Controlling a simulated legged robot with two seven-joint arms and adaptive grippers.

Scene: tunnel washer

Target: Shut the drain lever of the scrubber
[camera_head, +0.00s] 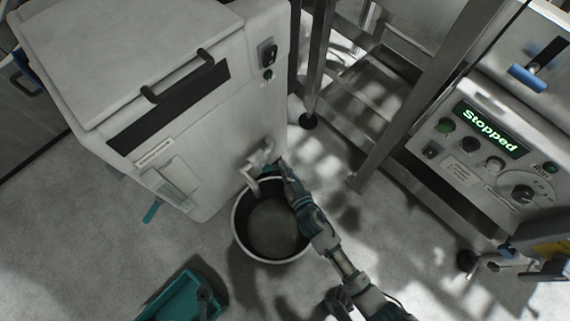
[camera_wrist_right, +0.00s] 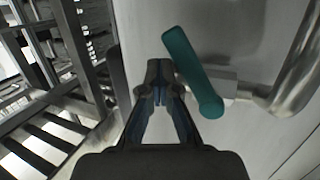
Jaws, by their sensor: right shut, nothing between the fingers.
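The drain lever (camera_wrist_right: 193,72) is a teal handle. In the right wrist view it slants, its top end up and to the left and its rounded lower end by the metal pipe (camera_wrist_right: 298,75). The scrubber (camera_head: 185,95) is the white box cabinet at the upper left of the head view; its drain spout (camera_head: 260,160) hangs over a bucket. My right gripper (camera_wrist_right: 158,72) is shut and empty, its tips just left of the lever; I cannot tell whether they touch it. In the head view the right gripper (camera_head: 284,170) largely hides the lever. My left gripper is not in view.
A dark bucket (camera_head: 236,232) stands on the floor under the spout, beside my right arm. A metal stair frame (camera_head: 385,110) stands to the right, then a control panel (camera_head: 488,140) reading "Stopped". A teal container (camera_head: 180,300) lies at the bottom left.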

